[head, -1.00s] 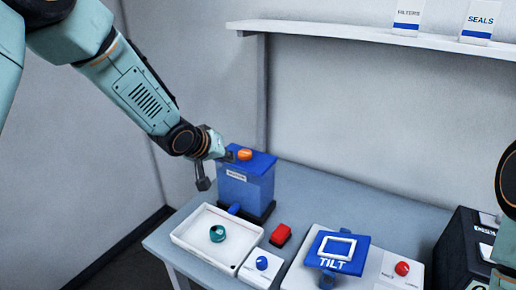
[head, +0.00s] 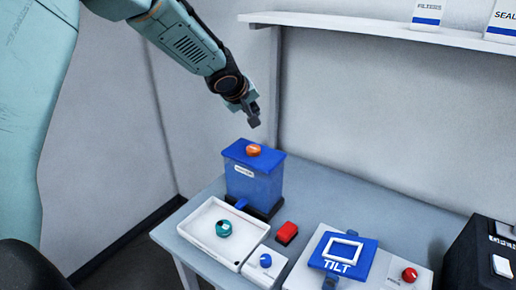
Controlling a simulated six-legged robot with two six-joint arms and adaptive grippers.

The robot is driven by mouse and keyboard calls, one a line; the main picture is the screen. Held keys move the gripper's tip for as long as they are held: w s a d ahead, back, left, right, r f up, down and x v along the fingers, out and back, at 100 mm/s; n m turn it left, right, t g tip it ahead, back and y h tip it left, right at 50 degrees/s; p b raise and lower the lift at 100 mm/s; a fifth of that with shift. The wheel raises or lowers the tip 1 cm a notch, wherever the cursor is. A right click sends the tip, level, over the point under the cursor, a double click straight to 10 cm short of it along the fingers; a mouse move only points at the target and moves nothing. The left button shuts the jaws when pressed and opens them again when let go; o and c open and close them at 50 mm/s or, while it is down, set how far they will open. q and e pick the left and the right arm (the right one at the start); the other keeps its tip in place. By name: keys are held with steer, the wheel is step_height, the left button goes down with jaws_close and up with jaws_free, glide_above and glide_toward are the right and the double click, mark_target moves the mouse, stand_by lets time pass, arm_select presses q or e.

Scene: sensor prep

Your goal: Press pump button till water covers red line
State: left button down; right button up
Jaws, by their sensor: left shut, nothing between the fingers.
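A blue box-shaped tank (head: 254,182) with a white label stands on a dark base at the back left of the table. An orange round button or knob (head: 253,150) sits on its lid. My left gripper (head: 254,121) is shut and empty, above the orange knob and apart from it. A blue spout at the tank's foot points toward a white tray (head: 196,238), which holds a small teal round piece (head: 223,228). A white box with a blue button (head: 265,260) is beside the tray. I see no water level or red line. My right gripper is not in view.
A red block (head: 287,233) lies right of the tray. A blue TILT frame (head: 343,252) and a red button (head: 409,275) sit on a white panel. A black case (head: 480,255) stands at right. A shelf (head: 380,32) runs along the wall.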

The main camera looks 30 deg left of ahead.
arm_select(q)
steer(key=b, duration=0.5)
glide_above(253, 150)
steer(key=f, duration=0.5)
steer(key=shift+a+f, duration=0.25)
steer(key=shift+a, duration=0.15)
steer(key=shift+s+d+f+b, duration=0.1)
steer(key=shift+d+f+b, duration=0.15)
steer(key=shift+f+b, duration=0.45)
steer(key=shift+d+f+b, duration=0.2)
steer(key=shift+f+b, duration=0.3)
steer(key=shift+b, duration=0.1)
steer(key=shift+f, duration=0.25)
steer(key=shift+a+f+b, duration=0.25)
steer(key=shift+a+b, duration=0.1)
steer(key=shift+d+r, duration=0.1)
steer(key=shift+r, duration=0.05)
steer(key=shift+d+r, duration=0.1)
steer(key=shift+d, duration=0.1)
